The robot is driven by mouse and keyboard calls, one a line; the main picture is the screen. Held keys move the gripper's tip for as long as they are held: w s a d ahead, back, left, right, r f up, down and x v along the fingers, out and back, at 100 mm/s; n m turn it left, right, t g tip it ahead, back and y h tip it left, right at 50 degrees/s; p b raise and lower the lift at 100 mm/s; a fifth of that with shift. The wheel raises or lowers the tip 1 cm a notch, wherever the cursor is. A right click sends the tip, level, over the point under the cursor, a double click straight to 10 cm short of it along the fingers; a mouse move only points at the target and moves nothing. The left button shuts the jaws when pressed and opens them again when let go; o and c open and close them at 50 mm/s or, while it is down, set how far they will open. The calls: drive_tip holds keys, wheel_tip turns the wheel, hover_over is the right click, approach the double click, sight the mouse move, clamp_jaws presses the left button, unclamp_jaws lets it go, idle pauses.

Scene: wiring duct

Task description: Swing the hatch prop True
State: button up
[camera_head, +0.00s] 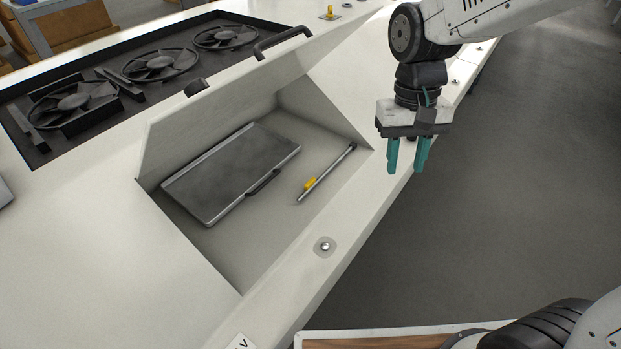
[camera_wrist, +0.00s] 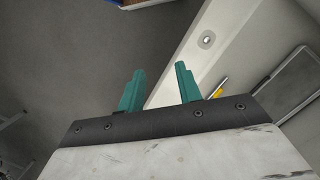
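The hatch (camera_head: 215,112) is a pale lid with a black handle (camera_head: 283,41), standing tilted open over a recess. The hatch prop (camera_head: 327,173) is a thin grey rod with a yellow piece near one end. It lies low along the recess's right side, apart from the lid. My gripper (camera_head: 408,168) is open and empty, with teal fingers pointing down, to the right of the recess near the bench edge. The fingers stand apart in the wrist view (camera_wrist: 160,78).
A grey, flat case (camera_head: 232,170) with a black handle lies in the recess. A round metal stud (camera_head: 325,246) sits on the front rim. Several black fans (camera_head: 160,63) fill a tray behind the lid. Open floor lies to the right.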

drive_tip(key=w+a+f+m, duration=0.4)
drive_tip(key=w+a+f, duration=0.8)
drive_tip(key=w+f, duration=0.3)
drive_tip(key=m+t, duration=0.2)
drive_tip(key=m, duration=0.2)
hover_over(310, 181)
wheel_tip(310, 181, down, 4)
drive_tip(key=shift+s+r+y, duration=0.1)
drive_tip(key=shift+y, duration=0.2)
wheel_tip(310, 181, down, 8)
drive_tip(key=shift+r, duration=0.15)
drive_tip(key=shift+d, duration=0.1)
clamp_jaws()
